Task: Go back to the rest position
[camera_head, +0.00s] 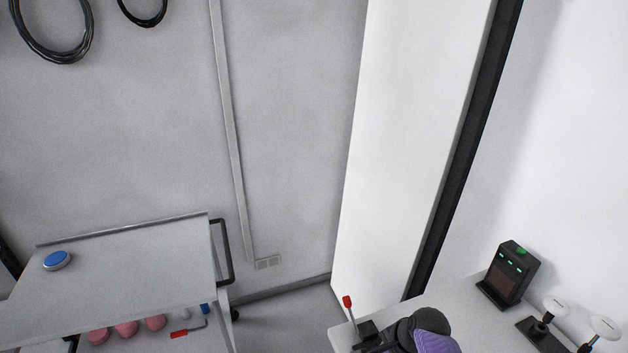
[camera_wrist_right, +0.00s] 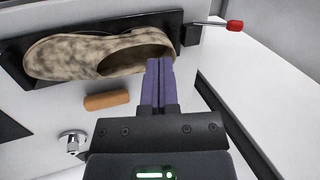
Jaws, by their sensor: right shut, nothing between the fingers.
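My right gripper (camera_wrist_right: 159,66) shows in the right wrist view with its two purple fingers pressed together and nothing between them. Its tips appear close to the opening end of a mottled beige shoe (camera_wrist_right: 85,55); I cannot tell whether they touch it. In the head view a dark rounded part with a ribbed purple piece shows at the bottom edge, and the right fingertips cannot be made out there. My left gripper is not in view.
A red-tipped lever (camera_head: 348,302) stands at the right table's (camera_head: 440,303) corner. A grey cart (camera_head: 130,265) carries a blue button (camera_head: 57,260). A brown block (camera_wrist_right: 107,101) lies below the shoe.

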